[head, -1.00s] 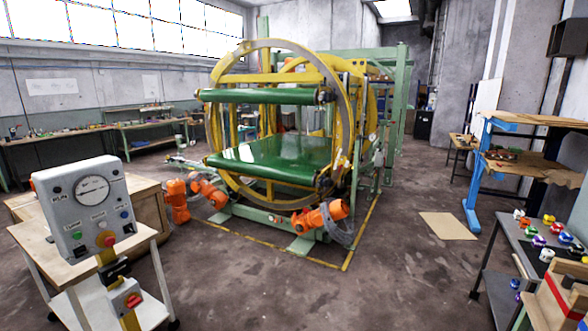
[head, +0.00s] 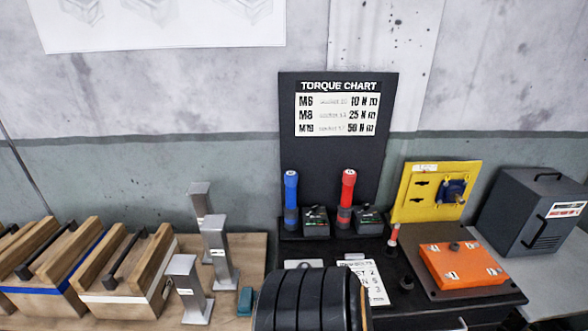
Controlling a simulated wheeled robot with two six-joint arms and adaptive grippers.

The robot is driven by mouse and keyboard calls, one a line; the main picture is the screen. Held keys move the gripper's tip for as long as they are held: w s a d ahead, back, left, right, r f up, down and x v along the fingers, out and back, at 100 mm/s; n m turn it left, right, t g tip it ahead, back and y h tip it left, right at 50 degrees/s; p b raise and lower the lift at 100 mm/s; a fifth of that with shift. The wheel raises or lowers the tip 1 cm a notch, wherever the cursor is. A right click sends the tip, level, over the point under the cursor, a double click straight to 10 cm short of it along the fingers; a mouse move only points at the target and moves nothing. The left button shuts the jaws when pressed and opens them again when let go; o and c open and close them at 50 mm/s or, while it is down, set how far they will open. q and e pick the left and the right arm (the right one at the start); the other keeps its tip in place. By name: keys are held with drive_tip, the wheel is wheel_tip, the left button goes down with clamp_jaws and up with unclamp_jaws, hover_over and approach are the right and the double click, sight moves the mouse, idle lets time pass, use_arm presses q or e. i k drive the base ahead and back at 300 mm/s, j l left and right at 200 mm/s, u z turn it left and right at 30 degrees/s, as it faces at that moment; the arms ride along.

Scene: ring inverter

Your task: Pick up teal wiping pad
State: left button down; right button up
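A small teal block (head: 245,301), which looks like the wiping pad, lies on the wooden bench board in the head view. It is just right of the grey metal posts and left of a black ribbed rounded shape (head: 308,300). It looks free of anything on top. Neither of my grippers shows in this view.
Grey metal posts (head: 216,250) stand close left of the pad, with wooden boxes (head: 125,270) further left. The wall closes off the back.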

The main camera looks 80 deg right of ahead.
sight(247, 299)
drive_tip(key=z, duration=2)
